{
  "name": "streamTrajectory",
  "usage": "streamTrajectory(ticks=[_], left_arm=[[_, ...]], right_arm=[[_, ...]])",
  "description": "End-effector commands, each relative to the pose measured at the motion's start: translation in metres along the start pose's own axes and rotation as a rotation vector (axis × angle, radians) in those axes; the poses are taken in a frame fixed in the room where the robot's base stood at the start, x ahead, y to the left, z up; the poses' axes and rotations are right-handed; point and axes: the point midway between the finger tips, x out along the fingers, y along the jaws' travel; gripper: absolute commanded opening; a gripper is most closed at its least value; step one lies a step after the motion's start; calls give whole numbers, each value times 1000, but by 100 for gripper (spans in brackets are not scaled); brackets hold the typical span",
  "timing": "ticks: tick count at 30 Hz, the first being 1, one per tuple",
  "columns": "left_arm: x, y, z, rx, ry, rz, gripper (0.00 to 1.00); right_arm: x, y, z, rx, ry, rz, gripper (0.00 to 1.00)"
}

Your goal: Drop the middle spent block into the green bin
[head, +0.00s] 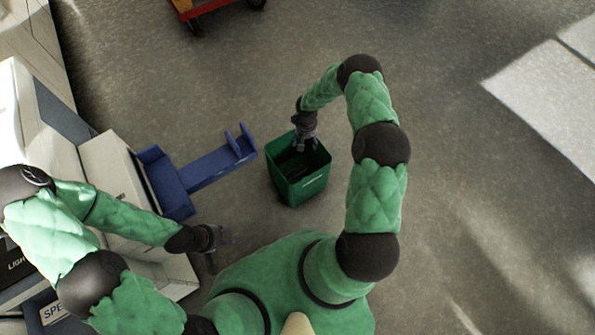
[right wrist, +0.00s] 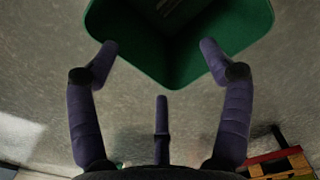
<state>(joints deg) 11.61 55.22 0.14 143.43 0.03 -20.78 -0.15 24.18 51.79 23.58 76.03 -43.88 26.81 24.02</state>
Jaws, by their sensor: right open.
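The green bin (head: 299,188) stands on the floor near the middle of the head view, its top open. My right gripper (head: 303,145) is over the bin's far rim, pointing down. In the right wrist view my right gripper (right wrist: 160,62) has its fingers spread wide with nothing between them, and the bin (right wrist: 180,65) fills the top. The bin's inside is dark; faint marks show there, but I cannot tell what they are. No spent block can be made out in either view. My left gripper (head: 222,240) is left of my body, fingers apart, and appears empty.
A blue bracket-like stand (head: 208,168) reaches from the pale machine (head: 112,172) towards the bin's left side, and its top looks bare. An orange-red cart (head: 192,10) stands at the far edge. The floor right of the bin is clear.

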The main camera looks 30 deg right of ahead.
Motion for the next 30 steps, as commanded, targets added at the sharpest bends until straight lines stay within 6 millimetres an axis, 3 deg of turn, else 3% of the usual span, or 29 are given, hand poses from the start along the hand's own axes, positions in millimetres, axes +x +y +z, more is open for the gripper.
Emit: streamTrajectory(ticks=[6, 12, 30], left_arm=[[0, 0, 0, 0, 0, 0, 40], [0, 0, 0, 0, 0, 0, 40], [0, 0, 0, 0, 0, 0, 40]], right_arm=[[-40, 0, 0, -2, 1, 0, 80], [-60, 0, 0, 0, -1, 1, 80], [-65, 0, 1, -1, -1, 0, 80]])
